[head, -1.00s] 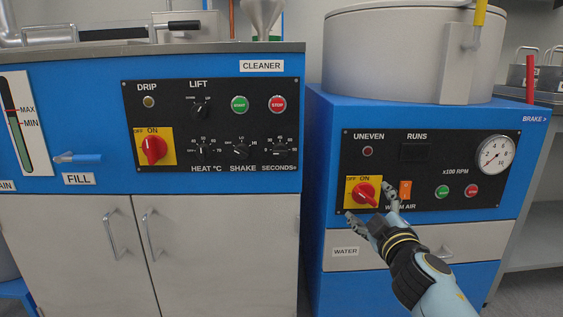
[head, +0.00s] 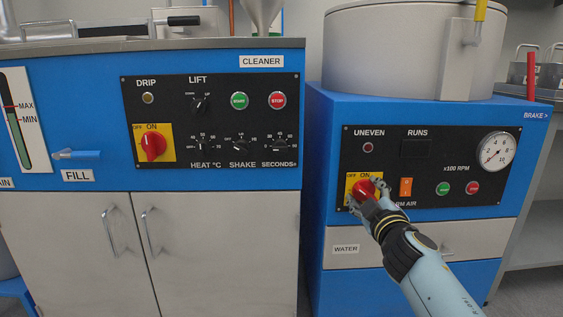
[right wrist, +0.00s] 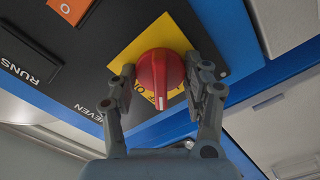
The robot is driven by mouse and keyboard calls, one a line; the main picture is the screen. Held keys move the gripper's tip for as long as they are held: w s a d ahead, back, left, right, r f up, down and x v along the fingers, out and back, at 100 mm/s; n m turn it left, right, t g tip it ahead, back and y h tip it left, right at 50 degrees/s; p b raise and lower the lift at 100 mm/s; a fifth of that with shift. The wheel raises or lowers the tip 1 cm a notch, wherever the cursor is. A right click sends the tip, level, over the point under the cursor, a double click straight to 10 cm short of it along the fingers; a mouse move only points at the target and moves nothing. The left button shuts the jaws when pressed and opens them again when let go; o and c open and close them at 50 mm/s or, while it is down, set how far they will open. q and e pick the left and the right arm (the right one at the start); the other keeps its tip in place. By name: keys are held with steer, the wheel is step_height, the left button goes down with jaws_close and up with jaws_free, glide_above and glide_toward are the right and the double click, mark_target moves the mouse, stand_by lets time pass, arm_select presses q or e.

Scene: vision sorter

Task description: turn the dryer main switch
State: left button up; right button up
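The dryer main switch is a red rotary knob (head: 364,189) on a yellow ON/OFF plate, at the left of the dryer's black panel (head: 440,147). My right gripper (head: 368,191) is at the knob, with one finger on each side of it. The fingers hide part of the yellow plate and of the WARM AIR label. My left gripper is not in view.
An orange rocker switch (head: 406,187) is just right of the knob. Green (head: 442,188) and red (head: 472,187) buttons and a gauge (head: 496,153) are farther right. The cleaner panel, with a similar red knob (head: 152,146), is at the left. A WATER drawer (head: 345,249) is below.

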steer(key=c, duration=0.4)
steer(key=shift+o, duration=0.2)
steer(key=n, duration=0.8)
steer(key=shift+f, duration=0.1)
steer(key=o, duration=1.2)
steer(key=shift+c, duration=0.2)
steer(key=shift+s, duration=0.1)
steer(key=shift+s+p, duration=0.35)
steer(key=shift+s, duration=0.95)
steer(key=shift+s+d+p, duration=0.1)
steer(key=shift+s+p, duration=0.2)
steer(key=shift+s, duration=2.3)
